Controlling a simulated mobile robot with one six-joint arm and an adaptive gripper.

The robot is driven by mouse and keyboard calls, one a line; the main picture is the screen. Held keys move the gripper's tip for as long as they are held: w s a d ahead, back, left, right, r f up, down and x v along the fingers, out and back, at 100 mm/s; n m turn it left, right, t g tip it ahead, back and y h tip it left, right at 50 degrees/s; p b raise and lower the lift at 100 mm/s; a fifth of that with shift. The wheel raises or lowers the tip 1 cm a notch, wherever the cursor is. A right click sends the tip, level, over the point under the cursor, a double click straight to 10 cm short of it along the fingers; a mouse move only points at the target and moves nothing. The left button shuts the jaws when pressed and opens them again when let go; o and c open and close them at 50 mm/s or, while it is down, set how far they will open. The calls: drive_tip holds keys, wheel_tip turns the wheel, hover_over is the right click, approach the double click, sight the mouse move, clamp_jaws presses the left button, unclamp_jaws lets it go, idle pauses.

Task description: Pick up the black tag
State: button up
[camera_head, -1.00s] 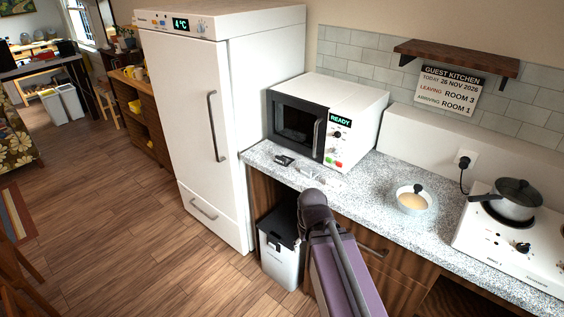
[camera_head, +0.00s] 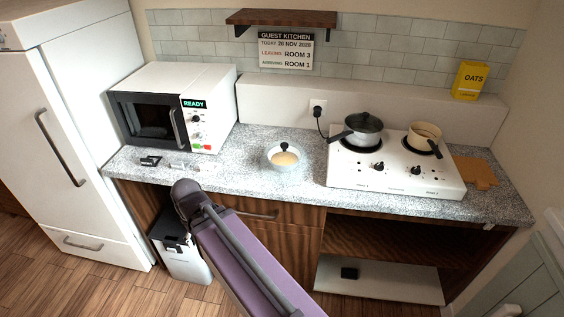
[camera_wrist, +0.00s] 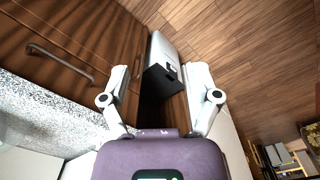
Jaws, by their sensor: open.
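A small flat black item (camera_head: 150,161), which looks like a black tag, lies on the counter in front of the microwave. A pale or clear small item (camera_head: 178,166) lies just right of it. In the head view my arm hides the gripper. The wrist view does not show the black item on the counter.
The speckled counter (camera_head: 232,178) holds a microwave (camera_head: 190,80), a bowl (camera_head: 285,166) and a white hob (camera_head: 398,180) with pots. A grey-white bin (camera_head: 187,266) with a black lid stands below; it also shows in the wrist view (camera_wrist: 162,50). A tall fridge (camera_head: 85,110) is at left.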

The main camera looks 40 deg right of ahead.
drive_tip(key=shift+o, duration=1.4)
drive_tip(key=c, duration=0.6)
